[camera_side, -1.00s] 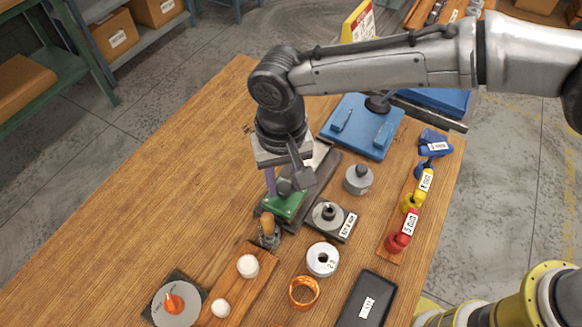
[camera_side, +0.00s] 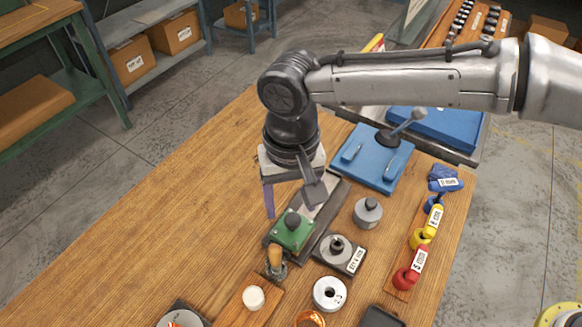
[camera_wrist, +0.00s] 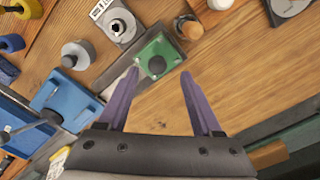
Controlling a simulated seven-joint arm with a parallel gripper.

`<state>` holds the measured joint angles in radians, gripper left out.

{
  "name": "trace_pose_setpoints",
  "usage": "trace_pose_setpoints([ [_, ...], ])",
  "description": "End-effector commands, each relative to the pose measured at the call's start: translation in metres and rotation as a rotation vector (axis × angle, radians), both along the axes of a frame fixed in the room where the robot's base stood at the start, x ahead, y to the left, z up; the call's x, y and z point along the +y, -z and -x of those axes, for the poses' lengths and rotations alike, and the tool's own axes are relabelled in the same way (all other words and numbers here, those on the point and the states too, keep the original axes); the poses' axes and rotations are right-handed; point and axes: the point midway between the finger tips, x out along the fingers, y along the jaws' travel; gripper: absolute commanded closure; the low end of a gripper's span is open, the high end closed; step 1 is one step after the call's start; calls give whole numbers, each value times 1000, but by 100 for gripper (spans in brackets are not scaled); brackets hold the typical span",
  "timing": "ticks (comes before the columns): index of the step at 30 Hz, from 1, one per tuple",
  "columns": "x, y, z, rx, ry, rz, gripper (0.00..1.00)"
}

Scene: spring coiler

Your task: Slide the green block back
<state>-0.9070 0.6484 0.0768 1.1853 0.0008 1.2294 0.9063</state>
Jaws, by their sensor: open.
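The green block (camera_side: 293,231) with a dark round knob on top sits on a dark rail (camera_side: 325,208), near the rail's front end. It also shows in the wrist view (camera_wrist: 160,60), just beyond the fingertips and between their lines. My gripper (camera_side: 290,212) is open and empty, with its purple fingers above and behind the block. In the wrist view my gripper (camera_wrist: 160,72) has its two fingers spread wide. One fingertip looks close to the block's edge; I cannot tell whether it touches.
A wooden-handled tool (camera_side: 275,262) stands at the rail's front end. A grey disc on a labelled plate (camera_side: 338,248) and a grey knobbed cylinder (camera_side: 367,212) stand right of the rail. A blue plate (camera_side: 372,157) with a lever lies behind. The table's left side is clear.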

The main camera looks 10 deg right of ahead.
Motion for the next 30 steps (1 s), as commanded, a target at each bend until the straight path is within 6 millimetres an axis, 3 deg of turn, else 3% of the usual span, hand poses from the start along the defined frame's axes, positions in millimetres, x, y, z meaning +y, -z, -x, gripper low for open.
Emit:
trace_pose_setpoints([
  [6,1,-50,0,-3,0,-5,33],
  [12,1,-81,0,-2,0,-4,33],
  [18,0,-95,1,0,0,-2,33],
  [30,0,-96,1,0,0,-1,33],
])
